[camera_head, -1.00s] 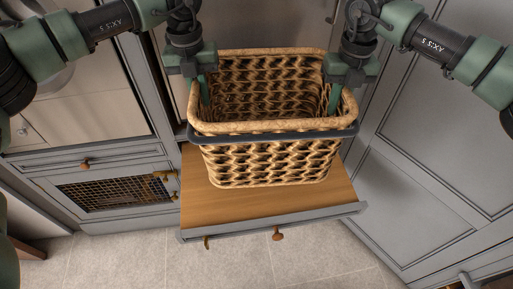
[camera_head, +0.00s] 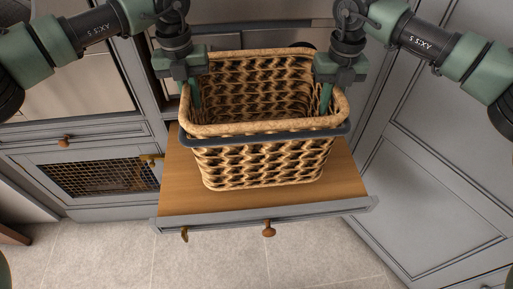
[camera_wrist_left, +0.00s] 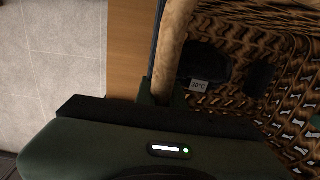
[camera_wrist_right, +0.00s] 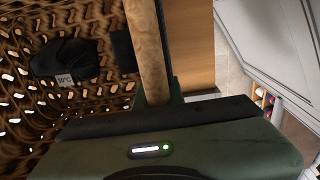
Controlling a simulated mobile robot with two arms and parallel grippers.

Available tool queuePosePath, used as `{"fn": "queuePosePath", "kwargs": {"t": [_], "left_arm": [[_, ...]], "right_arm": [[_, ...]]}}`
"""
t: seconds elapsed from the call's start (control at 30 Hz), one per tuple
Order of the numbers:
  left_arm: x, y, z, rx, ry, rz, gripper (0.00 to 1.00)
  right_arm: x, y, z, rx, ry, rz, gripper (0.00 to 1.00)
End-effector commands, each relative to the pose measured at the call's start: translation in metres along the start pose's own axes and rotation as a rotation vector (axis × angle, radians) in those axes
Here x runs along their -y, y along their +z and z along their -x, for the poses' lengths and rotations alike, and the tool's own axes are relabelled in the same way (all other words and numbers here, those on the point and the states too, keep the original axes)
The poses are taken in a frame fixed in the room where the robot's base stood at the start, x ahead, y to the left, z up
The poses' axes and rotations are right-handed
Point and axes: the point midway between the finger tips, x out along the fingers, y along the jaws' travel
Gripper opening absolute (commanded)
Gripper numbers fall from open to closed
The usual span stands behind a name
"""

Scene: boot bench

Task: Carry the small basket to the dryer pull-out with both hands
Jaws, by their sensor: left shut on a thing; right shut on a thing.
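The small basket (camera_head: 262,163) is brown wicker with a pale rim and a dark handle band lying along its near side. It is upright over the dryer pull-out (camera_head: 190,192), a wooden board with a grey front. I cannot tell whether its base touches the board. My left gripper (camera_head: 195,95) is shut on the left rim, which also shows in the left wrist view (camera_wrist_left: 173,45). My right gripper (camera_head: 326,98) is shut on the right rim, seen in the right wrist view (camera_wrist_right: 147,45). Dark cloth (camera_wrist_right: 62,60) with a 30°C label lies inside.
The pull-out front carries a wooden knob (camera_head: 268,229) and a small brass hook (camera_head: 184,234). A grey cabinet with a mesh front (camera_head: 98,178) stands at left, and a grey panelled door (camera_head: 425,190) at right. Pale tiled floor (camera_head: 105,245) lies in front.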

Motion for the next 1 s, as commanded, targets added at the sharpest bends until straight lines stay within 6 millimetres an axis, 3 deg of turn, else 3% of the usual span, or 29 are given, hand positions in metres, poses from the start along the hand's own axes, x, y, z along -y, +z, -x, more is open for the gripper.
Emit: {"fn": "queuePosePath", "kwargs": {"t": [0.1, 0.6, 1.0], "left_arm": [[0.003, -0.001, -0.009, 0.001, -0.005, -0.008, 0.0], [0.003, -0.001, -0.01, 0.0, -0.005, -0.008, 0.0], [0.003, -0.001, -0.026, 0.0, -0.005, -0.008, 0.0]], "right_arm": [[-0.002, 0.001, -0.009, 0.006, 0.005, 0.0, 0.0], [-0.002, 0.001, -0.01, 0.006, 0.005, 0.0, 0.0], [-0.002, 0.001, -0.025, 0.006, 0.005, 0.0, 0.0]]}}
